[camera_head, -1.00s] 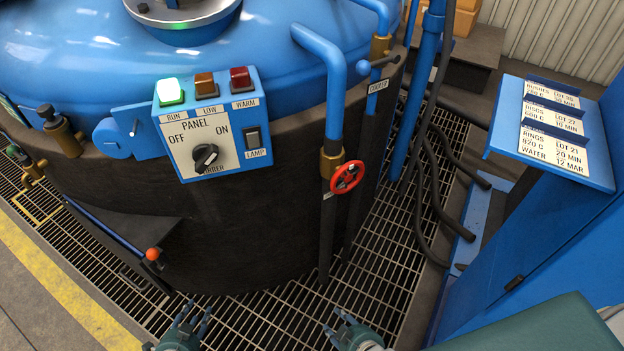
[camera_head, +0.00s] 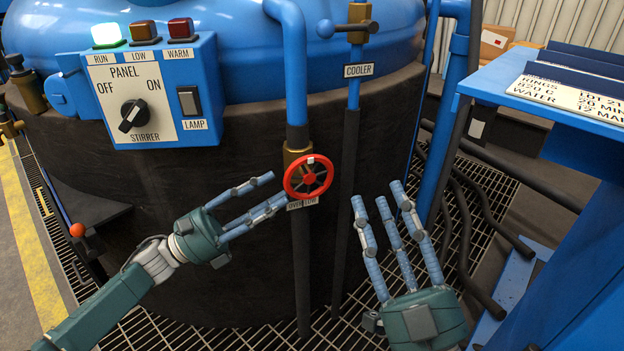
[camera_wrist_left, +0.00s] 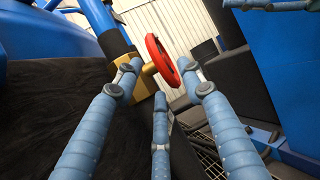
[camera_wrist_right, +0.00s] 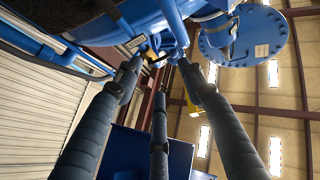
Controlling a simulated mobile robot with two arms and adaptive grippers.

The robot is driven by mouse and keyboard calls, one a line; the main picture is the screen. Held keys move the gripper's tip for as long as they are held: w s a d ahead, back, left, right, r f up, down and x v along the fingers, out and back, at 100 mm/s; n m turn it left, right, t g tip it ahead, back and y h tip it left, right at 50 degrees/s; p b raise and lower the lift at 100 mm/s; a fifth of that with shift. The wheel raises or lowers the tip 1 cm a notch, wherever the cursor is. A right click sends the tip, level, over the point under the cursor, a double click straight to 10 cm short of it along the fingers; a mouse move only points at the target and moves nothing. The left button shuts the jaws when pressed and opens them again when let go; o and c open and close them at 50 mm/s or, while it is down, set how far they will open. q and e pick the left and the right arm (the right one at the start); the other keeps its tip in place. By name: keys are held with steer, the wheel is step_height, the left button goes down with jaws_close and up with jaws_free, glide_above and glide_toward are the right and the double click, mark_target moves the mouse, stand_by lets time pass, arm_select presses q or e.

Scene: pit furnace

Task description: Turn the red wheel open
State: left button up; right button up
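The red wheel (camera_head: 308,176) is a small spoked handwheel on a brass valve body (camera_head: 297,156), at the foot of a blue pipe on the furnace. A label, partly covered, sits below it. My left gripper (camera_head: 266,194) is open, its fingers pointing right toward the wheel, with the tips just left of the rim. In the left wrist view the red wheel (camera_wrist_left: 162,60) shows edge-on between the spread fingers, with nothing held. My right gripper (camera_head: 382,208) is open and empty, fingers pointing up, to the right of the wheel and apart from it.
The stirrer panel (camera_head: 150,95) with its knob and lamps is at upper left. A blue cooler pipe (camera_head: 354,80) with a small lever stands right of the wheel. A blue stand with label cards (camera_head: 570,95) is at right. Black hoses (camera_head: 465,215) hang behind my right gripper.

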mark_target(309, 174)
arm_select(q)
steer(key=x, duration=0.7)
steer(key=shift+d+r, duration=0.1)
steer(key=shift+d, duration=0.15)
steer(key=shift+w+d+r+b, duration=0.2)
steer(key=shift+w+d+b, duration=0.1)
steer(key=shift+d, duration=0.25)
arm_select(e)
steer(key=shift+s+d+r+t, duration=0.1)
steer(key=shift+s+r+t, duration=0.35)
steer(key=shift+r, duration=0.15)
steer(key=shift+s+r+t, duration=0.35)
steer(key=shift+s+r, duration=0.05)
steer(key=shift+r, duration=0.2)
arm_select(q)
jaws_close()
